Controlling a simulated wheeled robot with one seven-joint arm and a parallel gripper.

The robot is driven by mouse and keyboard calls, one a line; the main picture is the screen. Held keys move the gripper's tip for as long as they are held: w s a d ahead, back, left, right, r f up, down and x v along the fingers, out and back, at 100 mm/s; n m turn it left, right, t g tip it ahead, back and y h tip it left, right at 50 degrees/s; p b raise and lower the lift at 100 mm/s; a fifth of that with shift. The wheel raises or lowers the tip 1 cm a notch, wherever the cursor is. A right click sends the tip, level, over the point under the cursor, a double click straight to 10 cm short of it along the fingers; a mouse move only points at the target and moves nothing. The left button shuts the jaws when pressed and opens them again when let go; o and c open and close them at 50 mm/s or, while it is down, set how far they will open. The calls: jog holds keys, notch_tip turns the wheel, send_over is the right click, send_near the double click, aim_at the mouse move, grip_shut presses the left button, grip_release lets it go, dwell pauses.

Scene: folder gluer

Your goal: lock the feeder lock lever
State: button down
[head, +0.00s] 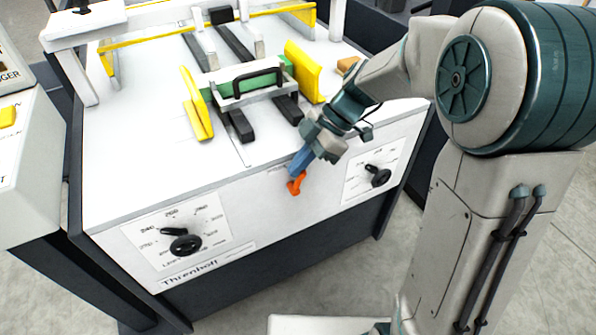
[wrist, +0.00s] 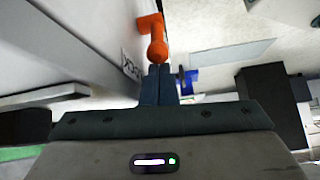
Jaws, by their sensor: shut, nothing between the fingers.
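The feeder lock lever is the orange lever (head: 296,183) on the white front panel of the feeder, between the two dials. In the wrist view the orange lever (wrist: 153,38) has a rounded knob just beyond my fingertips, with its arm reaching up and away. My gripper (head: 294,174) comes from the upper right, with its blue fingers at the lever. In the wrist view my gripper (wrist: 158,70) is shut with its fingers together and nothing between them. The tips are at the knob; I cannot tell whether they touch it. Panel lettering beside the lever is partly hidden.
A black dial (head: 186,244) is on the panel's left and another dial (head: 381,177) on its right. Yellow guides (head: 303,71) and a black handle (head: 257,80) stand on the white top.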

jog(key=shift+w+d+f+b, duration=0.1)
jog(key=shift+w+d+b, duration=0.1)
jog(key=shift+d+b, duration=0.15)
jog(key=shift+w+d, duration=0.1)
jog(key=shift+d, duration=0.15)
dwell(0.3)
jog(key=w+d+r+p, duration=0.3)
jog(key=d+r, duration=0.2)
jog(key=d, duration=0.2)
jog(key=shift+w+r, duration=0.2)
jog(key=shift+w, duration=0.1)
jog(key=s+d+r+m+t+h+p, duration=0.3)
jog(key=s+r+m+p, duration=0.4)
jog(key=m, duration=0.4)
jog(key=s+d+r+m+t+h+p, duration=0.3)
jog(key=s+d+r+m+p, duration=0.3)
jog(key=m, duration=0.5)
notch_tip(320, 180, up, 2)
jog(key=s+h+p, duration=0.1)
jog(key=s+p, duration=0.1)
jog(key=p, duration=0.1)
jog(key=shift+r, duration=0.2)
